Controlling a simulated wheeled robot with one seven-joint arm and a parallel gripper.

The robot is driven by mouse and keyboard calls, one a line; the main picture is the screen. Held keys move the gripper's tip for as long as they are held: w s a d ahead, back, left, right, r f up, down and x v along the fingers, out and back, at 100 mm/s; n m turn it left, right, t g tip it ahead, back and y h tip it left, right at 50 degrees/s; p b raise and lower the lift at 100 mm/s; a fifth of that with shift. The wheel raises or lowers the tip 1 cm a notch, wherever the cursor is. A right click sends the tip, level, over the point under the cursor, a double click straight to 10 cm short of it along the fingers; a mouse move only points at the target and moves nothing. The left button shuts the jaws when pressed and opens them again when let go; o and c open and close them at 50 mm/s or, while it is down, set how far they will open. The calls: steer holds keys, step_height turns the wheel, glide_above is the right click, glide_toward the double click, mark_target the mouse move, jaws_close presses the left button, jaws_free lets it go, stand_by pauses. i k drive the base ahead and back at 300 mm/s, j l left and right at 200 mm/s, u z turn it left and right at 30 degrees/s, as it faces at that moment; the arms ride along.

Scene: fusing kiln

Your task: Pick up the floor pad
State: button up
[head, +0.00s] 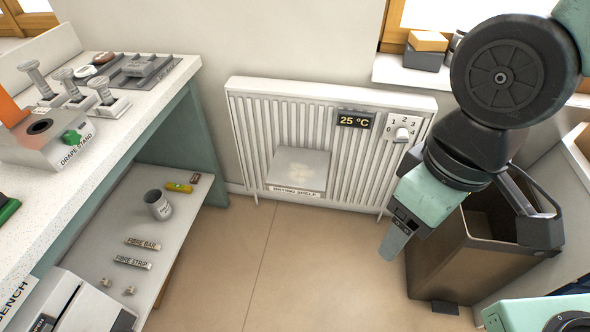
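I cannot pick out a floor pad in the head view. The visible tan floor (290,265) is bare of any loose pad. My gripper (392,246) hangs at the right of the middle, pointing down, in front of the radiator's right end and left of a brown bin. One grey finger shows clearly, and no object shows at its tip. The angle hides whether a second finger is apart from it.
A white radiator (245,140) with a drying shelf (298,170) stands at the back wall. The brown bin (455,265) is close to my arm. A bench (125,120) with a lower shelf (185,225) lines the left side. The middle floor is clear.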

mark_target(138, 68)
steer(key=j+u, duration=0.1)
steer(key=u, duration=0.55)
steer(key=i+j+u, duration=0.25)
steer(key=i+u, duration=0.2)
steer(key=i+j+u, duration=0.1)
steer(key=i+u, duration=0.45)
steer(key=i, duration=0.7)
